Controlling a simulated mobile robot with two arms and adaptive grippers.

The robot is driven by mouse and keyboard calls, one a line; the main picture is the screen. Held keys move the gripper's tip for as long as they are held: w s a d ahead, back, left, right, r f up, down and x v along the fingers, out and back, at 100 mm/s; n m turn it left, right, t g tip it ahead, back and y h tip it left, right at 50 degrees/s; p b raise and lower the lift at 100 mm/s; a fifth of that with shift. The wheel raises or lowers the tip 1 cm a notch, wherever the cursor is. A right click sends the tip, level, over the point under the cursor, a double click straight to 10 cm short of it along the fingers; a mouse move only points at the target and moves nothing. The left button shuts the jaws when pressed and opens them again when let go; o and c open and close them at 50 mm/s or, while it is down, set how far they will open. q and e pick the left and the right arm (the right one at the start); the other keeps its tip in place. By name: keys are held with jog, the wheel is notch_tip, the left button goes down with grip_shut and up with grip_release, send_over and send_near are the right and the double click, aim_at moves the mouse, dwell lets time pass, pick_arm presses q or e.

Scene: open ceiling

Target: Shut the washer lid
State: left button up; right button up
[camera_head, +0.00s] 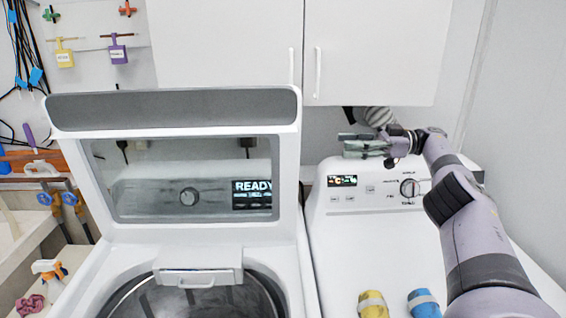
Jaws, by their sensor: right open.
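The washer (75,285) stands on the left with its lid (110,232) raised upright. The lid has a grey band along its top edge and a window through which a control panel with a READY display shows. Below it, the metal drum opening is uncovered. My right arm comes in from the right, and its gripper (350,145) is open, to the right of the lid's upper part and apart from it in the picture. It appears above the back of the neighbouring machine. My left gripper does not show.
A white machine (365,250) with a dial and small display stands right of the washer. A yellow rolled item (372,304) and a blue one (424,303) lie on its top. White cabinets (225,40) hang above. Clamps and a table are at the left.

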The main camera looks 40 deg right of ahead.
pick_arm(q)
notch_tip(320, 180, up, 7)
jog(key=p, duration=0.7)
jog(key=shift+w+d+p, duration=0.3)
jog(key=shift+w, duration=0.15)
pick_arm(e)
jog(key=f+x, duration=0.2)
jog(key=x, duration=1.5)
jog(key=shift+w+f, duration=0.15)
jog(key=shift+w, duration=0.05)
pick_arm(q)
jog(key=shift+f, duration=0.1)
pick_arm(e)
jog(key=shift+a, duration=0.1)
jog(key=shift+c, duration=0.4)
grip_shut()
